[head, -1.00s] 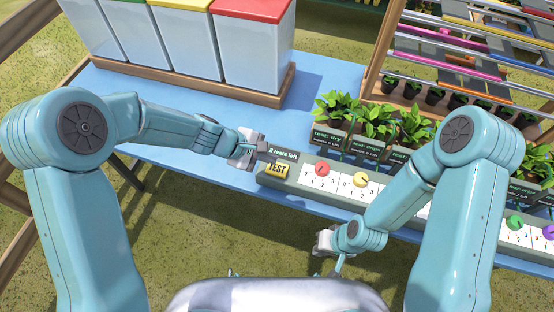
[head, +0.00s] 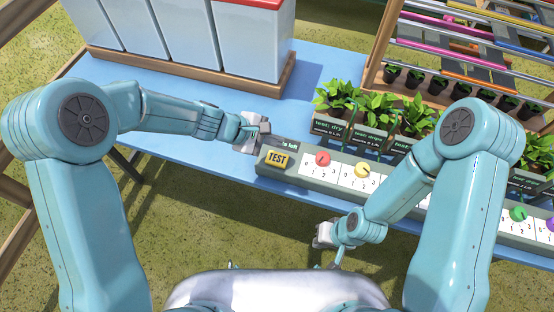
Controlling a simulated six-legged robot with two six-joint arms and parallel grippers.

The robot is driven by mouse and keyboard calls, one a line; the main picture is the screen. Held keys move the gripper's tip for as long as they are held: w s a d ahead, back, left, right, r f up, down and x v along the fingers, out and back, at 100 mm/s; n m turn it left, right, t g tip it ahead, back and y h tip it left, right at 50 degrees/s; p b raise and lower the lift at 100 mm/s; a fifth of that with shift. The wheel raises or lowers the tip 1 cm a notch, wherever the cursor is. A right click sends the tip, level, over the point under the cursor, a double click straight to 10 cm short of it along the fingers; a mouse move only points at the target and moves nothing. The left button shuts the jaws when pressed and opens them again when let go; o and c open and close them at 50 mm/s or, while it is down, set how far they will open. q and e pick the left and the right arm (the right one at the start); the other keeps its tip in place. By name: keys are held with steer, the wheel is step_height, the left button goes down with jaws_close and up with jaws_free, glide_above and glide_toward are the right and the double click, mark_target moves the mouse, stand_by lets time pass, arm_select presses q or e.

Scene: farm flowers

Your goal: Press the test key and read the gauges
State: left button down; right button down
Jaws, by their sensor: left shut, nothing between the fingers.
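The yellow TEST key (head: 277,160) sits at the left end of a long grey-green gauge panel (head: 312,182) along the table's front edge. White gauge cards carry numbers, with a red knob (head: 322,159), a yellow knob (head: 364,171), a green knob (head: 518,213) and a purple one at the far right edge. My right arm hides the panel's middle. My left gripper (head: 262,127) is shut and empty, just up and left of the key, apart from it. My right gripper (head: 325,262) hangs low in front of the table; its fingers are unclear.
Potted plants with labels such as "test: dry" (head: 328,127) stand behind the panel. Large white bins (head: 248,48) stand in a wooden tray (head: 190,76) at the back left. A wooden rack (head: 376,62) is at the back right. Blue table (head: 170,110) is bare left of the panel.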

arm_select(q)
steer(key=b, duration=0.3)
glide_above(274, 159)
step_height(274, 159, down, 5)
steer(key=shift+r, duration=0.15)
steer(key=shift+f+b, duration=0.45)
steer(key=shift+b, duration=0.15)
stand_by(1.1)
steer(key=shift+f+b, duration=0.4)
steer(key=shift+b, duration=0.15)
steer(key=shift+s+f+b, duration=0.1)
steer(key=shift+f+b, duration=0.4)
steer(key=shift+b, duration=0.1)
stand_by(0.5)
steer(key=shift+r, duration=0.1)
steer(key=shift+r+p, duration=0.7)
steer(key=shift+r, duration=0.15)
